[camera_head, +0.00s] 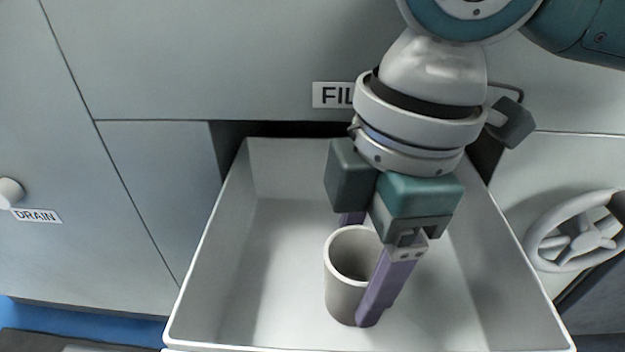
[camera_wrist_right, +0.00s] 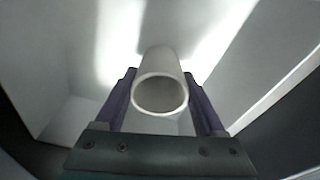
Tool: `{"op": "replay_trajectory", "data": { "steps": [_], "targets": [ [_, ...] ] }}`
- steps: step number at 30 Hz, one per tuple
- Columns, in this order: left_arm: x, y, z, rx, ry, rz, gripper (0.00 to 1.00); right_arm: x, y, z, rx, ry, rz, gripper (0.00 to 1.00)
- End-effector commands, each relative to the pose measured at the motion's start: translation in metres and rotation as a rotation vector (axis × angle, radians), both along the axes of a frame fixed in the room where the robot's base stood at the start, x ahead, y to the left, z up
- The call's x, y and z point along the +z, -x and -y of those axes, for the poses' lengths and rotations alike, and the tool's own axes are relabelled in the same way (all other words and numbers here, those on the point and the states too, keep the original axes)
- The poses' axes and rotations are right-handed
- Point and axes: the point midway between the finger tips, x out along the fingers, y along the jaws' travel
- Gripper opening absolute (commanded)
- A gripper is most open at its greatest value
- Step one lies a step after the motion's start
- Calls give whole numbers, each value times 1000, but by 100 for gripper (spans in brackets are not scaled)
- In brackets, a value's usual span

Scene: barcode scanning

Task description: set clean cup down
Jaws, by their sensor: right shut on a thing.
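A light grey cup (camera_head: 345,295) is upright inside an open white drawer (camera_head: 190,290), near its front middle. My right gripper (camera_head: 362,270) reaches down into the drawer and is shut on the cup, with its purple fingers on either side. In the right wrist view, the cup (camera_wrist_right: 160,62) sits between both fingers of the right gripper (camera_wrist_right: 160,100), and its round mouth faces the camera. I cannot tell whether the cup's base touches the drawer floor. My left gripper is not in view.
The drawer's walls surround the cup, with bare floor to its left and right. A handwheel (camera_head: 575,232) is at the right. A label reading FIL (camera_head: 332,95), partly hidden, is above the drawer. A DRAIN label (camera_head: 36,216) and a knob (camera_head: 9,192) are at the left.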

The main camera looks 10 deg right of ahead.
Motion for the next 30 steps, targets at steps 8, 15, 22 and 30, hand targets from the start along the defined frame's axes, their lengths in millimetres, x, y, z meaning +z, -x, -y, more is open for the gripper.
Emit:
{"op": "replay_trajectory", "data": {
  "steps": [8, 15, 22, 30],
  "targets": [
    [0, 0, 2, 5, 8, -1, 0, 0, 0, 0, 0, -1, 0, 17],
    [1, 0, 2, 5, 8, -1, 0, -3, 0, 0, 0, -1, 1, 90],
    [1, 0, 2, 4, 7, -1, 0, -3, 0, 0, 0, -1, 1, 100],
    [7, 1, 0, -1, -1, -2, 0, 8, 0, 1, 0, 0, 1, 100]
  ]
}}
